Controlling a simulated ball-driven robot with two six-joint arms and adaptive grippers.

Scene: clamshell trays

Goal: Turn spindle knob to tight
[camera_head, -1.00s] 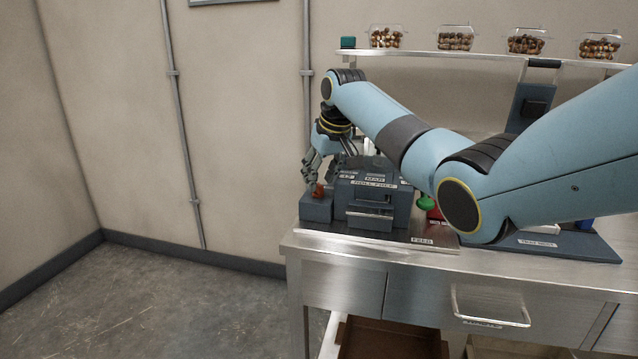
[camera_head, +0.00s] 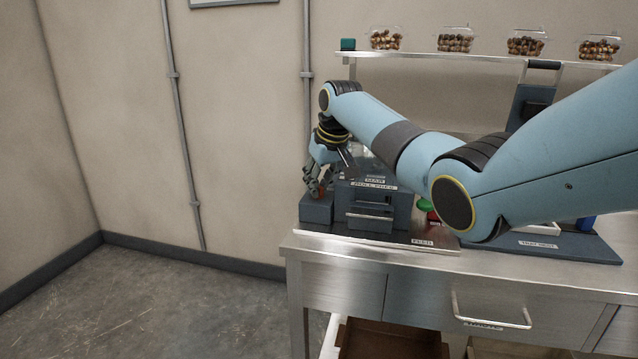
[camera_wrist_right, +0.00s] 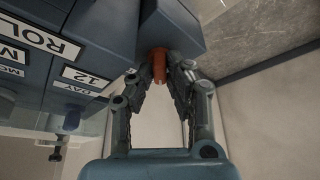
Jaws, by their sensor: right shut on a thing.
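The spindle knob is a small orange-red knob (camera_wrist_right: 159,66) on the end of a blue-grey block (camera_head: 317,209) at the left of the roll-feed machine (camera_head: 372,208). My right gripper (camera_wrist_right: 160,72) is shut on the knob, with a fingertip on each side of it in the right wrist view. In the head view the right gripper (camera_head: 318,184) comes down over the block and hides most of the knob. Any mark of tight or loose on the knob is not readable. My left gripper is not in view.
The machine stands on a steel bench (camera_head: 440,262) with a drawer handle (camera_head: 491,312). A green button (camera_head: 424,205) is right of the machine, partly behind my arm. Clear trays of nuts (camera_head: 455,40) stand on the shelf above. The floor at left is clear.

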